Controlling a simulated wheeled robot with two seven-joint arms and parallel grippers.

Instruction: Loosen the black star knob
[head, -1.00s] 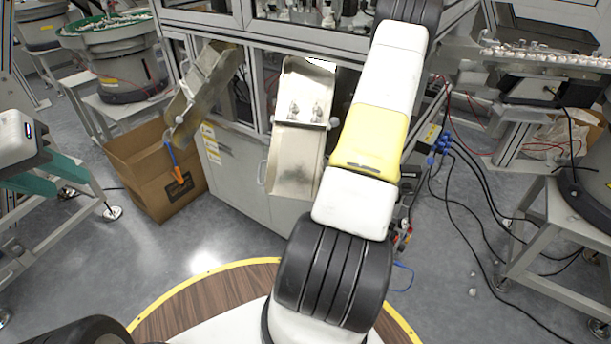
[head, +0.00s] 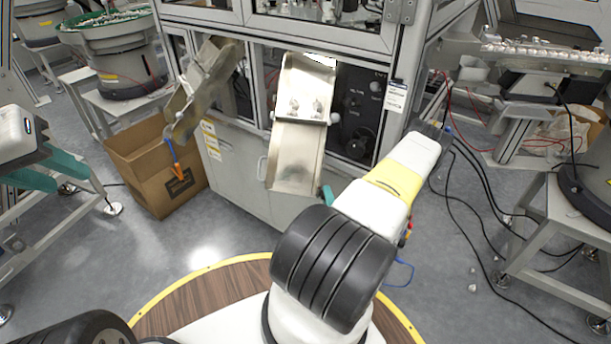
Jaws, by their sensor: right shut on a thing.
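I cannot make out the black star knob in the head view. The metal chute (head: 297,155) slopes down from the cabinet, with two small silver fittings (head: 305,107) on it. My right arm crosses the front at the lower right and hides most of my right gripper. Only a teal bit of my right gripper (head: 327,194) shows, by the chute's lower right corner. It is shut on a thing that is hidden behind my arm.
A second metal chute (head: 205,85) hangs above a cardboard box (head: 150,180) at the left. The cabinet (head: 235,165) with glass panels stands behind the chutes. Cables (head: 465,200) run over the floor at the right. The floor before the box is clear.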

